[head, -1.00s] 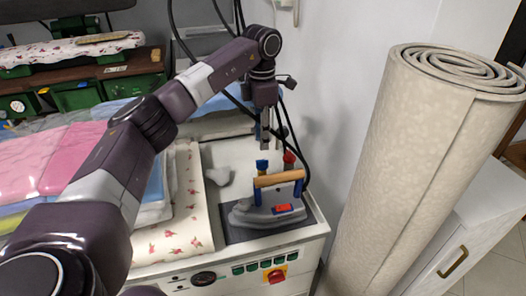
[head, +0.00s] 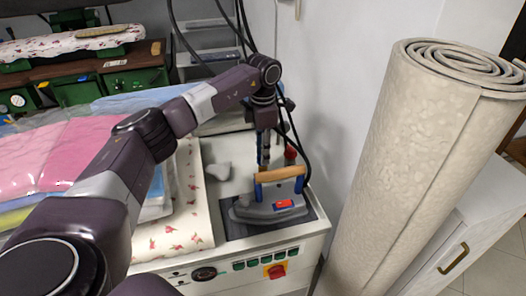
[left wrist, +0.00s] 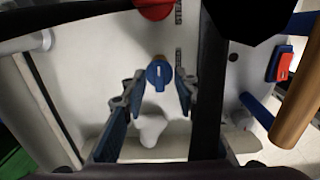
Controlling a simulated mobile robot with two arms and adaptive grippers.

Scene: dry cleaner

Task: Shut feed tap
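Two tap knobs stand on the white worktop behind the iron: a blue one (left wrist: 158,73) and a red one (head: 290,153). The red knob also shows at the top of the left wrist view (left wrist: 153,8). My left gripper (head: 264,163) points down behind the iron's handle. In the left wrist view its two fingers (left wrist: 159,90) are apart, with the blue knob between their tips and gaps at both sides. In the head view the gripper mostly hides the blue knob. My right gripper is not in view.
An iron (head: 270,208) with a wooden handle stands on a dark pad just in front of the gripper. Black cables hang beside the arm. Folded cloths (head: 180,215) lie to the left. A rolled carpet (head: 410,170) stands at the right.

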